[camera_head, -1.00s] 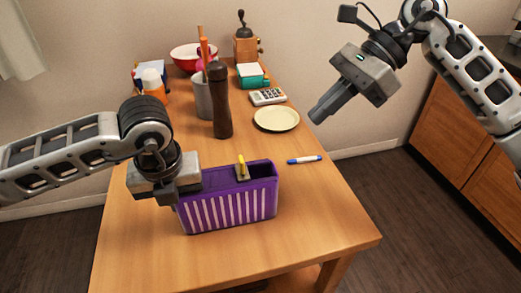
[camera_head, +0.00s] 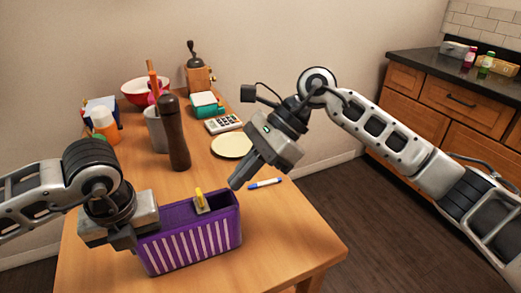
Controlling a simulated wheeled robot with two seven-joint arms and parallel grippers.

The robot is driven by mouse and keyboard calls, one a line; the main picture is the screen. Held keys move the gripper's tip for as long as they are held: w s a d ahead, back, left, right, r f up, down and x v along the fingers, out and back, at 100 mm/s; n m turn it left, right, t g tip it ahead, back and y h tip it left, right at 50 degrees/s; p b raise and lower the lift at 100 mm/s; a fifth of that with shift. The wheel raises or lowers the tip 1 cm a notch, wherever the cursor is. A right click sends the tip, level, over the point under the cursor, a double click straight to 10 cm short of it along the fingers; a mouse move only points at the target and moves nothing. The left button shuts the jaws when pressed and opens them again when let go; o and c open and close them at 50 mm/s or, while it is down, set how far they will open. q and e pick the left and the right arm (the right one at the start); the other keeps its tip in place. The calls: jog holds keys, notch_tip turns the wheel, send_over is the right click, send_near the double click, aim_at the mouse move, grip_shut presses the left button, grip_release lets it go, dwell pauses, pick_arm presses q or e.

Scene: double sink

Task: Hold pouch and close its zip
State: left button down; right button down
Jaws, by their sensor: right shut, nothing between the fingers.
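The purple pouch (camera_head: 190,242) with white stripes stands upright on the table, its top open and dark inside. A yellow zip pull (camera_head: 199,200) sits on its top, near the middle of the opening. My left gripper (camera_head: 138,236) is at the pouch's left end and appears shut on it; the fingertips are partly hidden. My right gripper (camera_head: 237,182) is shut and empty, above and to the right of the pouch, pointing down and left, apart from the zip pull.
A blue-and-white marker (camera_head: 265,183) lies right of the pouch. Behind are a cream plate (camera_head: 231,146), a tall brown mill (camera_head: 173,135), a grey cup (camera_head: 155,133), a calculator (camera_head: 223,124), an orange bottle (camera_head: 104,125) and a red bowl (camera_head: 140,92). The table's front right (camera_head: 290,235) is clear.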

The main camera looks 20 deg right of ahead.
aim_at(197, 191)
jog(key=shift+s+a+f, duration=0.1)
jog(key=shift+a, duration=1)
jog(key=shift+s+a+f, duration=0.1)
jog(key=shift+a, duration=0.95)
jog(key=a, duration=0.4)
jog(key=shift+s, duration=0.2)
jog(key=shift+d, duration=0.25)
jog(key=shift+d, duration=0.3)
jog(key=d+f+v, duration=0.1)
jog(key=v, duration=1.1)
jog(key=shift+d, duration=0.4)
jog(key=shift+w+f, duration=0.1)
